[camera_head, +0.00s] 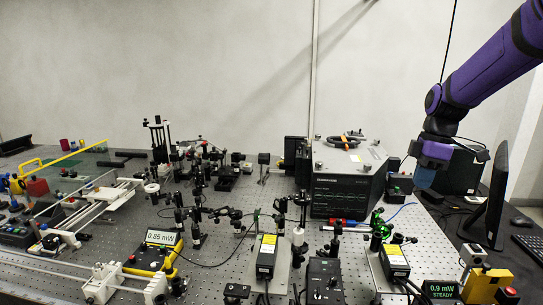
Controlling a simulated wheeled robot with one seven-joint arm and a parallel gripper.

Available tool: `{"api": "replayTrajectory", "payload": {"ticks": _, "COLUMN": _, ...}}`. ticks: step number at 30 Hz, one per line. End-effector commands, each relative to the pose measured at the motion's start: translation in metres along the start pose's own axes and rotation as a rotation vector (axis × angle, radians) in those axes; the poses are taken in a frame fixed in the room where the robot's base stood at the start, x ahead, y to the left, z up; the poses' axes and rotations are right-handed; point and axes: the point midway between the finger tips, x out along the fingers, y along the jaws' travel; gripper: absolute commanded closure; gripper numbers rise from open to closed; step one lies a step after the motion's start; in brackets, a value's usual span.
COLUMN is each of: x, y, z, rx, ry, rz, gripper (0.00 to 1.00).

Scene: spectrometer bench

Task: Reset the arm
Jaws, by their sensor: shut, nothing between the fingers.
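My purple and black arm reaches in from the upper right. My gripper (425,178) hangs at its lower end, above the right rear part of the optical bench (225,265). It is shut and holds nothing. It is small in this view, and its fingertips show against the dark equipment behind. It appears clear of the large grey instrument box (346,185) to its left.
A monitor (490,205) and a keyboard (530,245) stand at the right. Optical mounts (195,225) crowd the bench. Power meters read 0.55 mW (161,238) and 0.9 mW (440,289). Open space lies above the bench, before the wall.

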Motion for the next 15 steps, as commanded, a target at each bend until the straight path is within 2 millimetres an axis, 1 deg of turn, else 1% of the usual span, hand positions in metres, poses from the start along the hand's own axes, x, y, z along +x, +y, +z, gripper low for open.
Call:
{"api": "replayTrajectory", "payload": {"ticks": 1, "x": -0.008, "y": -0.012, "z": -0.005, "rx": 0.035, "ry": -0.012, "rz": 0.026, "gripper": 1.0}}
{"api": "replayTrajectory", "payload": {"ticks": 5, "x": -0.026, "y": -0.048, "z": -0.016, "rx": 0.18, "ry": -0.031, "rz": 0.099, "gripper": 1.0}}
{"api": "replayTrajectory", "payload": {"ticks": 6, "x": -0.03, "y": -0.06, "z": -0.018, "rx": 0.227, "ry": -0.034, "rz": 0.122, "gripper": 1.0}}
{"api": "replayTrajectory", "payload": {"ticks": 9, "x": -0.041, "y": -0.088, "z": -0.022, "rx": 0.342, "ry": -0.027, "rz": 0.183, "gripper": 1.0}}
{"api": "replayTrajectory", "payload": {"ticks": 15, "x": -0.054, "y": -0.144, "z": -0.025, "rx": 0.568, "ry": 0.025, "rz": 0.294, "gripper": 1.0}}
